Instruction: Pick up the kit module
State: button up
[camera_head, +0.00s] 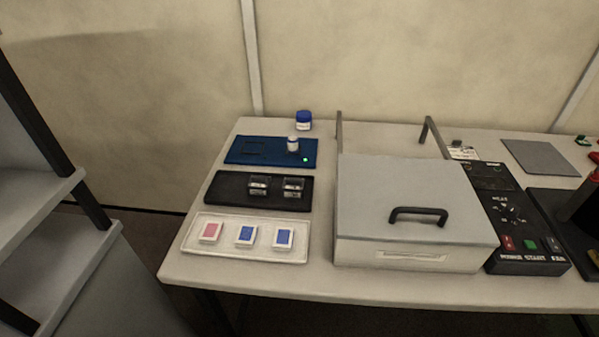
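Three small flat modules lie in a row in a white tray (245,253) at the table's front left. One is a red-faced module (211,232), one a blue-faced module in the middle (246,235), one a blue-faced module on the right (284,238). All have white edges. I cannot tell from the picture which thing is called the kit module. My gripper is not in view.
Behind the tray, a black tray (225,189) holds two clear boxes (259,186). A blue mat (240,152) bears a small vial (293,144) and a green light. A blue-lidded jar (304,121) stands behind. A grey handled box (380,195) and black control panel (515,225) stand right.

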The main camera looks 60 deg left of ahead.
aim_at(258, 186)
jog(key=i, duration=1)
jog(key=u, duration=2.9)
